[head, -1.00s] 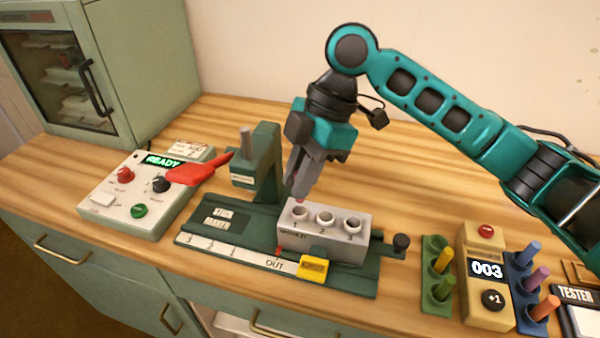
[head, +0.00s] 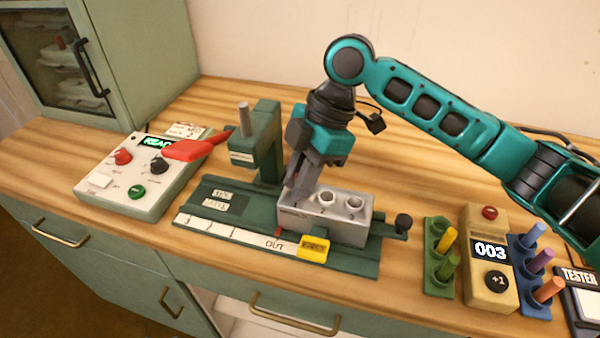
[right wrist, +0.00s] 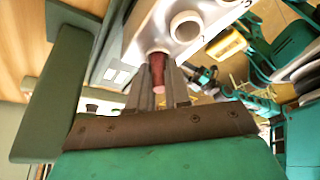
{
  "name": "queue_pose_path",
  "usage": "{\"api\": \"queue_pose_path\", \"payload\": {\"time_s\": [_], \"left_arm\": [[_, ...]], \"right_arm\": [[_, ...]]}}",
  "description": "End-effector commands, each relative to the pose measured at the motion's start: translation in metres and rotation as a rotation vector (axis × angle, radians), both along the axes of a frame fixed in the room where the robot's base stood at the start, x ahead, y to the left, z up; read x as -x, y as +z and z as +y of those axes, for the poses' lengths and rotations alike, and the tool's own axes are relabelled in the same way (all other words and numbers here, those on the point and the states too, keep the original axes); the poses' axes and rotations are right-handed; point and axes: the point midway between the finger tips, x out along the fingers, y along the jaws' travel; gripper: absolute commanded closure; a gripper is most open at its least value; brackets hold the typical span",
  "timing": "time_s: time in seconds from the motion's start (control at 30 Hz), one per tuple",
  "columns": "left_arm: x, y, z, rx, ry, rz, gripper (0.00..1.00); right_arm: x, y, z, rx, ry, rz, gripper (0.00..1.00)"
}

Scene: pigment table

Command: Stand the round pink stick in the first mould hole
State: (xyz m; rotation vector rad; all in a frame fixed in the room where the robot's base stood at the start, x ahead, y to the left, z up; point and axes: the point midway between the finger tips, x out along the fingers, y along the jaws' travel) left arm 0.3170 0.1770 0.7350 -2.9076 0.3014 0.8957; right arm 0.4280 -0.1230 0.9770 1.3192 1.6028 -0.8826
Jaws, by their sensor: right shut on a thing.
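The grey mould block (head: 345,229) has three holes in a row along its top. Holes 2 and 3 show in the head view, while my right gripper (head: 291,192) covers hole 1 at the left end. My left gripper is not in view.
The mould stands on a green press base (head: 345,265) with a post (head: 268,150) close left of my gripper. A green rack (head: 437,275), a counter box (head: 490,215) and a blue rack (head: 525,275) stand right.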

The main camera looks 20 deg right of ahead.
Motion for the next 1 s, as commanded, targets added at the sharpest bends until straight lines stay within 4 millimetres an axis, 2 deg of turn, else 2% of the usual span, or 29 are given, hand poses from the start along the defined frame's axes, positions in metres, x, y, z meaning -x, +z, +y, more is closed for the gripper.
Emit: {"api": "queue_pose_path", "payload": {"time_s": [0.1,0.13,0.43,0.77,0.87,1.0], "left_arm": [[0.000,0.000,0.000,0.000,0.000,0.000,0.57],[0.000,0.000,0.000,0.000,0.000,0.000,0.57],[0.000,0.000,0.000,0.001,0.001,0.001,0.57],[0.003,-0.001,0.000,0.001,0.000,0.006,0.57],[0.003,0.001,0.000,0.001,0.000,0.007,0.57],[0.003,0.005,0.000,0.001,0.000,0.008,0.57]], "right_arm": [[0.000,-0.001,0.000,0.001,-0.001,0.001,1.00],[0.000,-0.001,0.000,0.001,-0.001,0.001,0.81],[0.000,0.000,0.000,0.001,-0.001,0.001,0.53],[-0.001,0.006,-0.002,0.000,-0.001,-0.001,0.53],[-0.002,0.019,-0.007,0.001,-0.002,-0.003,0.53],[-0.005,0.047,-0.019,0.000,-0.003,-0.004,0.53]]}}
